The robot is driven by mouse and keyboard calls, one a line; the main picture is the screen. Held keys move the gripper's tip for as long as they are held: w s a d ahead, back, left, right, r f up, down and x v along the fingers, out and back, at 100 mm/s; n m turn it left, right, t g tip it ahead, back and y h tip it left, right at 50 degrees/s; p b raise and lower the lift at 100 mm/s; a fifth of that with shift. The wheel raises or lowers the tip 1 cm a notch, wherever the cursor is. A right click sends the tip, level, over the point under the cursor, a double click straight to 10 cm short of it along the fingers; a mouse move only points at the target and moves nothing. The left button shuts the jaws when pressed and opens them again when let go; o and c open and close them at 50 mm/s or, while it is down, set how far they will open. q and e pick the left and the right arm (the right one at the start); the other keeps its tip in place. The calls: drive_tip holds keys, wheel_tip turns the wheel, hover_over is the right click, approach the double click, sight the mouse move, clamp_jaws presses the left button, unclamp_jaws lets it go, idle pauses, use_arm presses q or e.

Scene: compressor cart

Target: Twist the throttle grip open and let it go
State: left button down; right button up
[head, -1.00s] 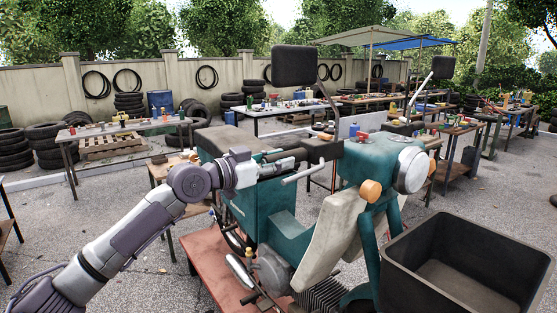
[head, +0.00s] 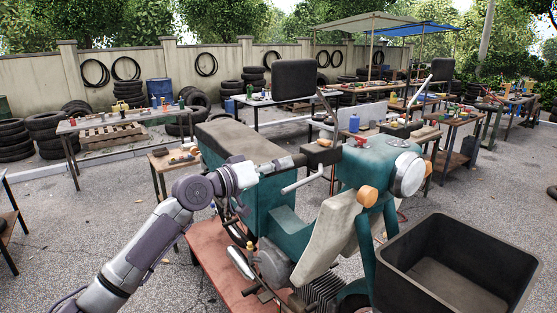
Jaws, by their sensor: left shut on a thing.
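A teal motorcycle (head: 385,160) stands in the middle of the head view, with its handlebar end towards my left arm. My left gripper (head: 280,164) is at that handlebar end and is shut around the throttle grip. The fingers cover most of the grip, so how far it is turned cannot be told. A silver lever (head: 303,182) sticks out just below and right of the fingers, apart from them. A dark handlebar housing (head: 322,154) sits right of the gripper. My right gripper is out of view.
A square black mirror (head: 293,80) stands on a stalk above the handlebar. A round headlamp (head: 408,174) and a large open dark bin (head: 455,240) are at the right. A red-brown stand (head: 222,264) is below.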

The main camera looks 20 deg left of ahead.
use_arm(q)
drive_tip(key=shift+n+p, duration=0.65)
drive_tip(key=shift+n, duration=0.45)
drive_tip(key=c, duration=0.8)
unclamp_jaws()
drive_tip(key=v, duration=1.2)
drive_tip(key=shift+a, duration=0.1)
